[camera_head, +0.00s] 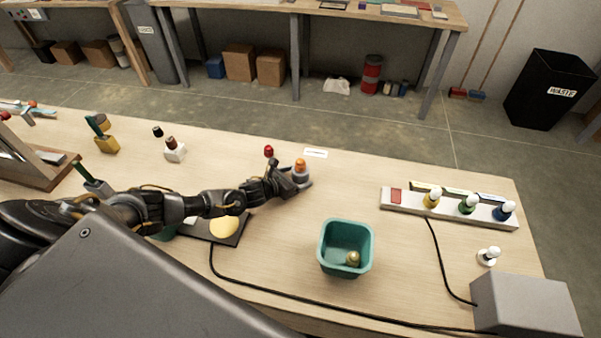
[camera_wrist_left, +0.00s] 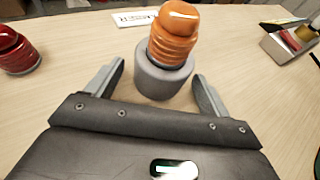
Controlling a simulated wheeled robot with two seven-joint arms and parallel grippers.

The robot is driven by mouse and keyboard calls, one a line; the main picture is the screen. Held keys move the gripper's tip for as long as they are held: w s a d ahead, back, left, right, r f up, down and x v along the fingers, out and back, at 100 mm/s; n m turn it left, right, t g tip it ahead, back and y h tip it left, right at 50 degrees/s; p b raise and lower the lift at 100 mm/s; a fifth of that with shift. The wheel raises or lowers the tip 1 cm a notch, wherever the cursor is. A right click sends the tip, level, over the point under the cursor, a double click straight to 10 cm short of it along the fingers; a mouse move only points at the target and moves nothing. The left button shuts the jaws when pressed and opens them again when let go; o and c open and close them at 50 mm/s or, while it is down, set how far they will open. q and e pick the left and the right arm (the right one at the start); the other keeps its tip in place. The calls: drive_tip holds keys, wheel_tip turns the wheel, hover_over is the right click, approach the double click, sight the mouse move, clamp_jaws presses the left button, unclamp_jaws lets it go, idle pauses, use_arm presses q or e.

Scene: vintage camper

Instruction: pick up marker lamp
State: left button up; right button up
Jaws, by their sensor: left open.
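An orange ribbed lamp (camera_head: 300,165), which I take to be the marker lamp, stands upright in a round grey base on the workbench. The lamp also shows in the left wrist view (camera_wrist_left: 174,35), with its grey base (camera_wrist_left: 163,78) below it. My left gripper (camera_head: 296,181) is open right at the base, and in the wrist view its fingers (camera_wrist_left: 158,72) stand on either side of the base. I see a gap at each side, and nothing is held. A white label lies behind the lamp, partly hidden by it in the wrist view. My right gripper is not in view.
A red lamp (camera_wrist_left: 17,50) stands close on the left. A teal bin (camera_head: 346,248) with a small brass-coloured item is to the right front. A white strip (camera_head: 408,206) holds yellow, green and blue bulbs. A black cable runs along the front.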

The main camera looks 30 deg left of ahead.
use_arm(q)
drive_tip(key=shift+c, duration=0.4)
drive_tip(key=c, duration=1)
drive_tip(key=shift+c, duration=0.7)
drive_tip(key=shift+a+r, duration=0.1)
drive_tip(key=shift+r, duration=0.05)
